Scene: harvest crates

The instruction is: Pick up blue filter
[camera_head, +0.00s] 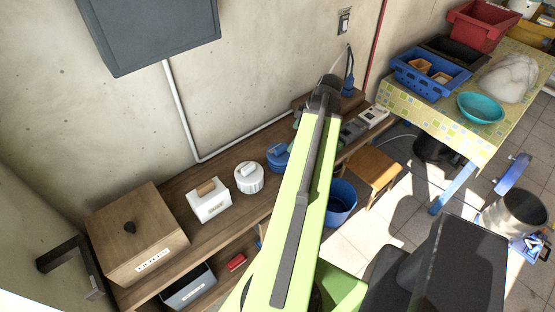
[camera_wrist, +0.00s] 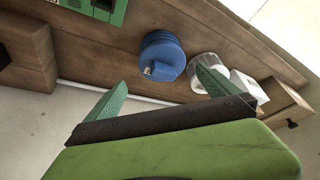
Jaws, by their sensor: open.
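The blue filter (camera_head: 278,157) is a round ribbed blue canister standing on the wooden shelf, partly covered by my green arm in the head view. In the wrist view the blue filter (camera_wrist: 162,56) lies beyond the fingers, between their directions and a little apart from them. My gripper (camera_wrist: 160,92) is open and empty, its two green fingers spread wide. The right fingertip overlaps a white canister in the picture. In the head view the gripper is mostly hidden behind my arm.
A white canister (camera_head: 249,177), a white box (camera_head: 208,201) and a wooden box (camera_head: 138,233) stand left of the filter on the shelf (camera_head: 180,190). Grey and white devices lie to its right. The wall (camera_head: 250,60) is close behind. A blue bucket (camera_head: 341,202) stands below.

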